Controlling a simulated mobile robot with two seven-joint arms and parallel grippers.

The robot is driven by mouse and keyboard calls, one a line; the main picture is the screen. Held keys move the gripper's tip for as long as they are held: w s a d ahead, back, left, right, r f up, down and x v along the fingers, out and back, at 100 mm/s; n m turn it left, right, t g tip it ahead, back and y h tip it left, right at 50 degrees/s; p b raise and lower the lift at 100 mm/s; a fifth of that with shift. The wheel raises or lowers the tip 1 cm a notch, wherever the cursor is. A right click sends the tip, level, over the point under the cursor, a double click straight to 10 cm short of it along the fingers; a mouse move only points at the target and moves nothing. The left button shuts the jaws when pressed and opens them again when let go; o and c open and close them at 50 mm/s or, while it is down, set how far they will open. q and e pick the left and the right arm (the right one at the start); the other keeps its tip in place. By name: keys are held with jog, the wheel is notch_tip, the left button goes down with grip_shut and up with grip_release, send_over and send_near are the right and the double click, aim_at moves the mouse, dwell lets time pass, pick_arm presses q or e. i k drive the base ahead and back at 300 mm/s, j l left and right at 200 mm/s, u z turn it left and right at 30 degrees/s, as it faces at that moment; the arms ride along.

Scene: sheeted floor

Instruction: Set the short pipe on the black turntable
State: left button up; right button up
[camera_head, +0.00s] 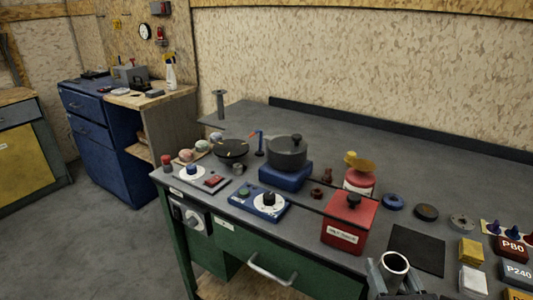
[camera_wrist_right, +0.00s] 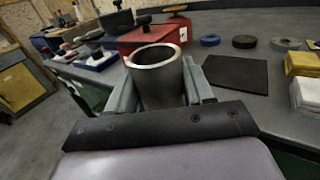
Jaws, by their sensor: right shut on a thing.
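The short pipe (camera_head: 393,277) is a grey metal tube with a pale rim, upright and open at the top, at the bottom right of the head view. My right gripper (camera_head: 391,270) is shut on it, with a finger on each side. The wrist view shows the pipe (camera_wrist_right: 160,84) close up between the fingers; its lower end is hidden. A round black disc (camera_head: 231,149) with small yellow marks, which looks like the turntable, sits at the far left part of the bench, well away from the pipe. My left gripper is not in view.
A dark pot on a blue base (camera_head: 286,178), a blue control box (camera_head: 260,201), a red box (camera_head: 349,224) and a red can (camera_head: 359,181) stand between the pipe and the disc. A black mat (camera_head: 417,248) lies bare. Bench space behind is clear.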

aim_at(231, 147)
jog(key=i+j, duration=0.1)
jog(key=j, duration=0.3)
jog(key=i+j, duration=0.1)
jog(key=j, duration=0.25)
jog(key=i+j, duration=0.1)
jog(key=j, duration=0.3)
jog(key=i+j, duration=0.1)
jog(key=j, duration=0.7)
jog(key=i, duration=0.05)
